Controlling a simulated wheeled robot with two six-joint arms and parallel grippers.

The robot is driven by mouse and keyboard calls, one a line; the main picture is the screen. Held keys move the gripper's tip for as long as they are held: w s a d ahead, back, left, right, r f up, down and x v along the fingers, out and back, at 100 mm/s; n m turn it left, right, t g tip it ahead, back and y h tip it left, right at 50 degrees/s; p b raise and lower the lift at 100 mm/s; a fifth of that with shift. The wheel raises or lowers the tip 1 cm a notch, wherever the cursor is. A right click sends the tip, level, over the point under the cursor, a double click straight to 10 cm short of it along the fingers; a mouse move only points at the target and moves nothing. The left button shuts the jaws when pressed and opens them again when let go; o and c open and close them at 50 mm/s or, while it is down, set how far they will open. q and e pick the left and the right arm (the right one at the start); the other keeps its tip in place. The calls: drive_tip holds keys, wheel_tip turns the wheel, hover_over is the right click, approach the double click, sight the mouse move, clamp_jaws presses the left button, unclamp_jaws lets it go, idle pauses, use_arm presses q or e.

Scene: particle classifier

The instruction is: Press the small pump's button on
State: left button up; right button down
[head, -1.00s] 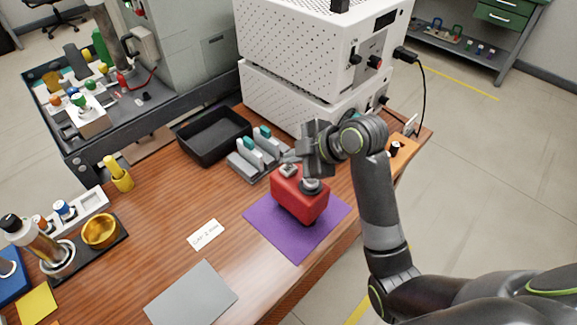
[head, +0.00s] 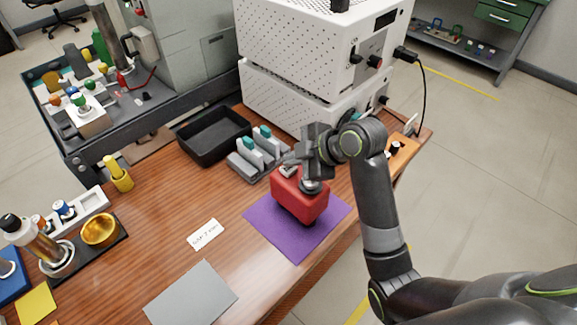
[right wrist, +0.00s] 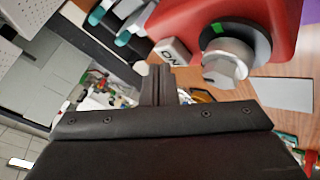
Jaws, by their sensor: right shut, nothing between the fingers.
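The small red pump (head: 300,203) stands on a purple mat (head: 263,232) near the table's right edge. A white button marked "ON" (right wrist: 173,51) sits on it, beside a round metal fitting (right wrist: 227,60) with a green mark on its dark collar. In the head view, the button (head: 288,170) is partly hidden by my gripper. My right gripper (head: 291,160) is shut and empty, close to the button. In the right wrist view, its fingertips (right wrist: 158,72) appear beside the button; I cannot tell whether they touch. My left gripper is not in view.
A grey rack (head: 246,163) with teal-topped pieces and a black tray (head: 187,145) stand behind the pump. White perforated boxes (head: 290,105) stand at the back. A label card (head: 206,234) and a grey sheet (head: 190,294) lie on the table in front.

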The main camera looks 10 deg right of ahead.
sight(294, 169)
drive_tip(key=shift+f+b, duration=0.55)
drive_tip(key=shift+f, duration=0.3)
idle(0.7)
idle(0.4)
drive_tip(key=shift+r+p, duration=1.3)
drive_tip(key=shift+p, duration=0.05)
wheel_tip(294, 169, up, 5)
drive_tip(key=p, duration=0.5)
drive_tip(key=shift+r, duration=0.1)
